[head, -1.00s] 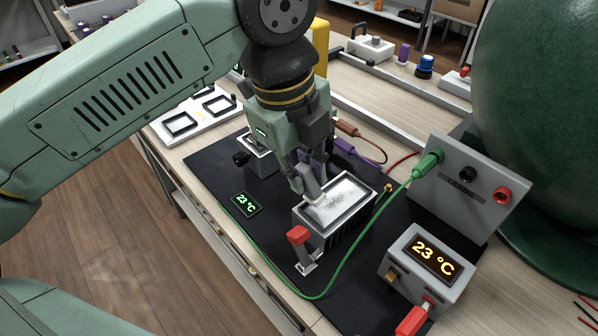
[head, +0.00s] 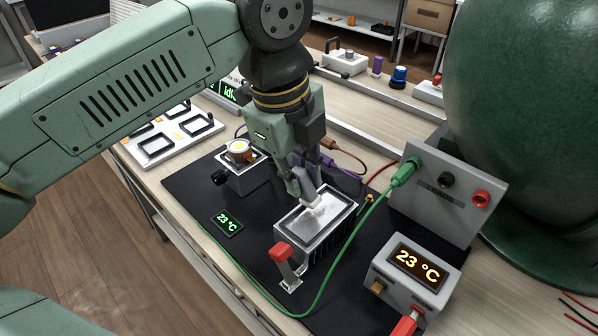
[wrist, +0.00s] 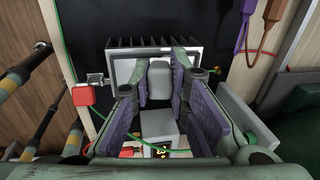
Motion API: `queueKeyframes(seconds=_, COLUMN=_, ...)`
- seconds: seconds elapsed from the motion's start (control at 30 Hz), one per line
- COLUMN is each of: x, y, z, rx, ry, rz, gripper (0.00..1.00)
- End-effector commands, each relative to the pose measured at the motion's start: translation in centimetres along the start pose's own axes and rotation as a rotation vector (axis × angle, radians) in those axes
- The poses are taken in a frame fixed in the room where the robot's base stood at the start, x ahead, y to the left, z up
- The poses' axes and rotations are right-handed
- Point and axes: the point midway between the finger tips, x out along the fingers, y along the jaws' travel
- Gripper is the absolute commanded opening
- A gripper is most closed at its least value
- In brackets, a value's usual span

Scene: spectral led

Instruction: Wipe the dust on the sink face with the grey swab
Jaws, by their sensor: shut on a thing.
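My gripper (head: 308,180) is shut on the grey swab (head: 314,203) and holds it down over the sink (head: 305,246), a finned grey block with a pale face on top. The swab's end is at about the middle of the framed sink face (head: 332,208), and it seems to touch it. Pale grey smudges show on the face around the swab; how much dust lies under the gripper is hidden. In the wrist view the swab (wrist: 160,80) sits between the purple-padded fingers (wrist: 160,98), with the sink's rim (wrist: 125,72) and dark fins behind it.
A red-handled lever (head: 282,252) stands at the sink's near left corner. A green cable (head: 340,270) loops round its near side. A display box (head: 418,270) reads 23 °C at the right. A grey panel (head: 445,200) stands behind it. A knobbed box (head: 240,175) is left.

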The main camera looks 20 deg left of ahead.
Motion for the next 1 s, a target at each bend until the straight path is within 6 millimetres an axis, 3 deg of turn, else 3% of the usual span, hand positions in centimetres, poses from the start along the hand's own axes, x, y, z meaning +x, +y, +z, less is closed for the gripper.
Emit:
queueKeyframes(seconds=0.47, x=0.6, y=0.0, z=0.0, rx=0.0, ry=0.0, rz=0.001, gripper=0.0)
queueKeyframes(seconds=1.0, x=1.8, y=-4.0, z=-0.1, rx=0.001, ry=0.0, rz=0.001, gripper=0.0)
